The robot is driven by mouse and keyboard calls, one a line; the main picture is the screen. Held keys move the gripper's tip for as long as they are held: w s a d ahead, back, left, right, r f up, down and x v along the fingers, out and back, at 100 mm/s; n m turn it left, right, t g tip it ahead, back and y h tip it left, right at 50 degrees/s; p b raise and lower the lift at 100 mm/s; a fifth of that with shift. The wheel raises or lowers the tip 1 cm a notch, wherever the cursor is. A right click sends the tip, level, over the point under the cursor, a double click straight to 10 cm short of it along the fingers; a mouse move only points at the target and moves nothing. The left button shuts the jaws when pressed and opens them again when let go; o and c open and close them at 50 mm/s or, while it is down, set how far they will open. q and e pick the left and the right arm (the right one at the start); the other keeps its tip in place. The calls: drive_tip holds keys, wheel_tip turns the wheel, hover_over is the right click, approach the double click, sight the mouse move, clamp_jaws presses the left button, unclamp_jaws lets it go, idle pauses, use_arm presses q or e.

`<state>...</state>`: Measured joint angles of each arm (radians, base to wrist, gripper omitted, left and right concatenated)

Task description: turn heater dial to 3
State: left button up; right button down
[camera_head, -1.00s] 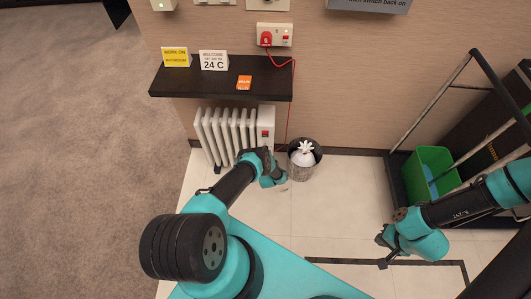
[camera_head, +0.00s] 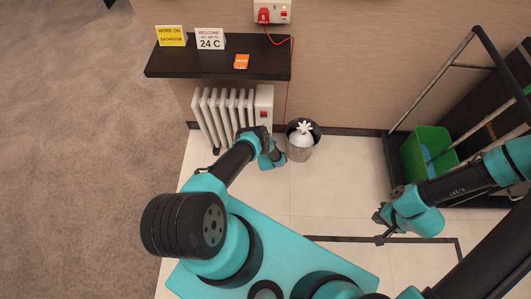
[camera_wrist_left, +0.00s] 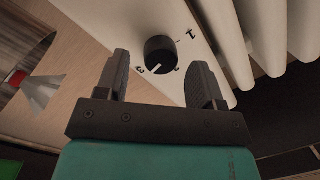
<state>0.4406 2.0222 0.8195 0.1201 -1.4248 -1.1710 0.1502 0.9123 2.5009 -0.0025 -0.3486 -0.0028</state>
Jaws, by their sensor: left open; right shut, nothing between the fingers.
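The white heater (camera_head: 225,112) stands below the dark shelf in the head view. Its black dial (camera_wrist_left: 160,50) shows in the left wrist view on a white panel with the digits 1 and 3; a mark between them is unclear. The dial's white pointer points down-left, close to the 3. My left gripper (camera_wrist_left: 161,84) is open, its two fingers apart in front of the panel, with the dial beyond and between them. In the head view its fingers are hidden behind my left wrist. My right gripper (camera_head: 379,219) is shut and empty, over the floor at the right.
The dark shelf (camera_head: 220,65) with small signs overhangs the heater. A trolley frame with a green crate (camera_head: 428,151) stands at the right. Pale floor (camera_head: 340,185) lies clear between.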

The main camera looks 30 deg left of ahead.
use_arm(q)
drive_tip(key=v, duration=1.6)
drive_tip(key=shift+s+r, duration=0.1)
drive_tip(key=w+d+r+n+g+h, duration=0.1)
drive_tip(key=w+r+g+h, duration=0.25)
drive_tip(key=r, duration=0.35)
drive_tip(key=w+d+r+n+g+h, duration=0.1)
drive_tip(key=w+d+r+g+h, duration=0.1)
drive_tip(key=r+h, duration=0.35)
drive_tip(key=s+d+r+n+g+h, duration=0.2)
drive_tip(key=s+r+g, duration=0.6)
drive_tip(key=s+r, duration=1.1)
wheel_tip(320, 180, up, 2)
drive_tip(key=shift+s+d+r+n+h, duration=0.1)
drive_tip(key=shift+s+d+n+h, duration=0.25)
drive_tip(key=shift+d+h, duration=0.8)
drive_tip(key=shift+w+g, duration=0.1)
drive_tip(key=shift+g, duration=0.15)
